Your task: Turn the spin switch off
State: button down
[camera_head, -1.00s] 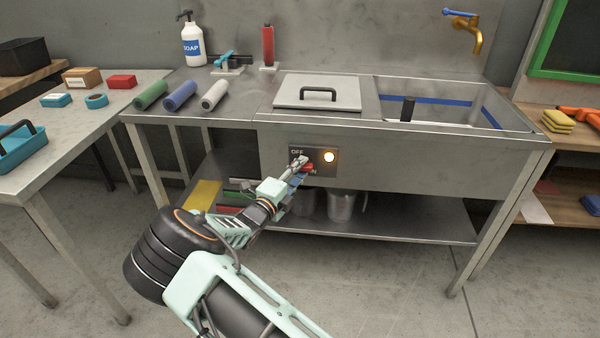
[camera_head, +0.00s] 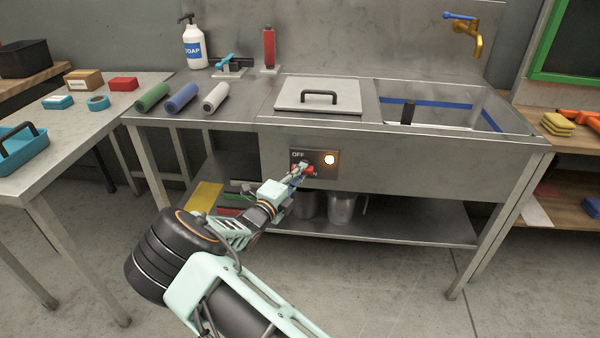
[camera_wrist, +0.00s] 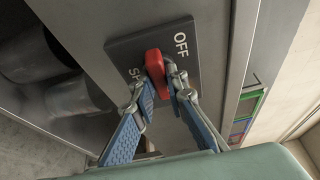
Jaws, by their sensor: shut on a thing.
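The spin switch is a red knob (camera_head: 310,170) on a dark plate (camera_head: 314,153) on the front of the steel sink unit. In the wrist view the red knob (camera_wrist: 155,68) stands out from the plate between the words OFF and SP, the rest of the lower word being hidden. A round lamp (camera_head: 330,159) beside it glows. My gripper (camera_head: 300,170) is at the plate, and in the wrist view its two blue-padded fingers (camera_wrist: 158,86) are closed around the knob. The fingers partly hide the knob and the lower lettering.
The sink unit (camera_head: 410,165) has a lower shelf with metal pots (camera_head: 341,208) just below and behind my gripper. A lidded section (camera_head: 345,95) and an open basin lie above. A side table (camera_head: 75,140) stands at the left. The floor in front is clear.

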jog(key=m+g+y, duration=0.1)
jog(key=m+y, duration=0.1)
jog(key=m, duration=0.2)
jog(key=d+m+g+y+b, duration=0.1)
jog(key=m+y, duration=0.1)
jog(key=m, duration=0.2)
jog(key=m+y+b, duration=0.1)
jog(key=m+y, duration=0.1)
jog(key=m, duration=0.3)
jog(key=shift+w+d+r+g+y, duration=0.1)
jog(key=shift+d+r+g+y, duration=0.1)
jog(key=shift+r+g+y, duration=0.15)
dwell(0.3)
jog(key=shift+r, duration=0.1)
dwell(0.4)
jog(key=c, duration=1.9)
grip_release()
jog(key=shift+c, duration=0.2)
jog(key=shift+a, duration=0.1)
